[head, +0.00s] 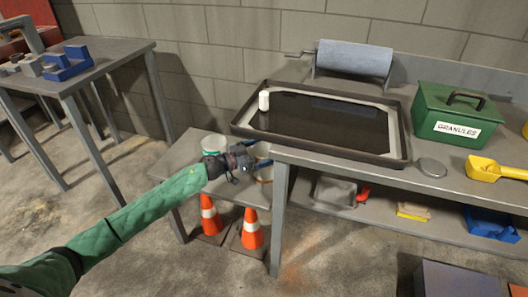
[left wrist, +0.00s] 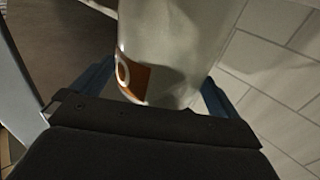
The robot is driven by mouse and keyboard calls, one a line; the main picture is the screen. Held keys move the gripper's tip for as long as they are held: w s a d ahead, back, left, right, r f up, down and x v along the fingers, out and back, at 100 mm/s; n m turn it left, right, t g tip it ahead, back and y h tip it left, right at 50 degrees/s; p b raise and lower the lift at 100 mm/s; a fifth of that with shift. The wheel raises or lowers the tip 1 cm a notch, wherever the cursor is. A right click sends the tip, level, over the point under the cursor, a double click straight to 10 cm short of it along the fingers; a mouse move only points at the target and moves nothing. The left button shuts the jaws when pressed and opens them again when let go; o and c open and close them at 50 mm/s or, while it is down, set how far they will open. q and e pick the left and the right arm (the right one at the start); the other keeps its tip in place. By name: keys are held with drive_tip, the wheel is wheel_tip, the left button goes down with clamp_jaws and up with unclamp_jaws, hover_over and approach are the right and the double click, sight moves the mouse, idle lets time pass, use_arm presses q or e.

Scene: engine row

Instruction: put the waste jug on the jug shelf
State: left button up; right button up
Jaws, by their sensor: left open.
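My left gripper is open, with one blue finger on each side of the jug. I cannot tell whether the fingers touch it. My right gripper is not in view.
The workbench right of the shelf holds a black-rimmed tray (head: 330,152) with a white bottle (head: 264,101), a green granules box (head: 446,118) and a yellow scoop (head: 494,169). Orange cones (head: 252,230) stand below the shelf. Another table (head: 120,55) stands left, with open floor between.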

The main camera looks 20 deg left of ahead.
use_arm(q)
drive_tip(key=v, duration=1.1)
drive_tip(key=shift+d, duration=0.1)
